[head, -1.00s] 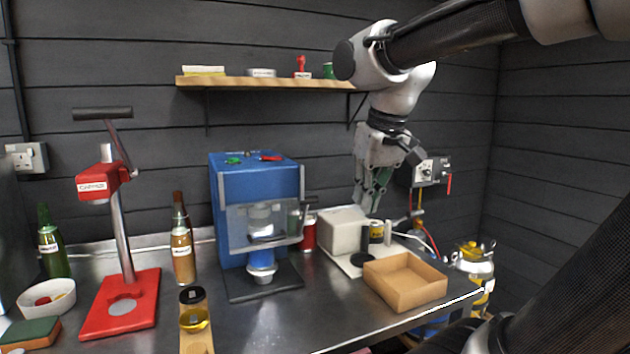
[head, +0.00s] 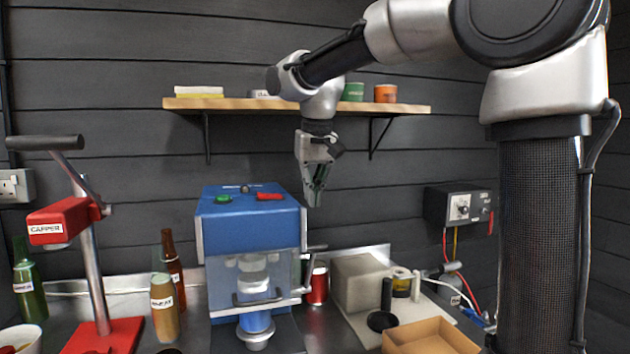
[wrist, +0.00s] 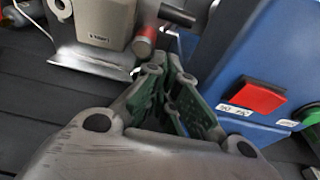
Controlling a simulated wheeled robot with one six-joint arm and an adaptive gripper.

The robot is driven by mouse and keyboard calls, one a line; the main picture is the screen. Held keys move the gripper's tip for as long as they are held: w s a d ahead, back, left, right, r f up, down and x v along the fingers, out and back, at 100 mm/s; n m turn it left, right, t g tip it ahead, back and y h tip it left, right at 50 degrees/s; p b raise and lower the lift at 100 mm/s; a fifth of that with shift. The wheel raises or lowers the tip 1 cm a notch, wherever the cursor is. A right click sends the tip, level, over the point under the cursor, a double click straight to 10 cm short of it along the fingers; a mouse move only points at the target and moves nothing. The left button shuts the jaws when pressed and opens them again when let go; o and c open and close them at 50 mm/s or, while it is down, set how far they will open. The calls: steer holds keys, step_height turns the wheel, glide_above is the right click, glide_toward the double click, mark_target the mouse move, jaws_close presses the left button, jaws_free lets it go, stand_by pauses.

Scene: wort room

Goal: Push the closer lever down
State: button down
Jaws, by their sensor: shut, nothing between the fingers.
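The blue machine (head: 245,215) stands on the steel bench, with a clear front guard. A lever with a dark grip (head: 316,248) sticks out on its right side; I take it for the closer lever. My gripper (head: 315,200) points down, shut and empty, above and just right of the machine's top, apart from the lever. In the wrist view the shut fingers (wrist: 190,120) show beside the blue machine's side (wrist: 222,45), with its red button (wrist: 250,95) and green button (wrist: 308,115). A dark rod shows there near the top; I cannot tell whether it is the lever.
A red capper (head: 60,222) with a raised handle and several bottles stand left. A red can (head: 317,285), a grey box (head: 358,282) and a cardboard tray (head: 430,340) are right of the machine. A shelf (head: 300,106) runs along the wall behind my gripper.

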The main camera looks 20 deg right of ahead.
step_height(320, 180, down, 7)
steer(key=s, duration=0.1)
steer(key=shift+s+f, duration=0.15)
steer(key=shift+s, duration=0.1)
steer(key=shift+s, duration=0.1)
stand_by(0.3)
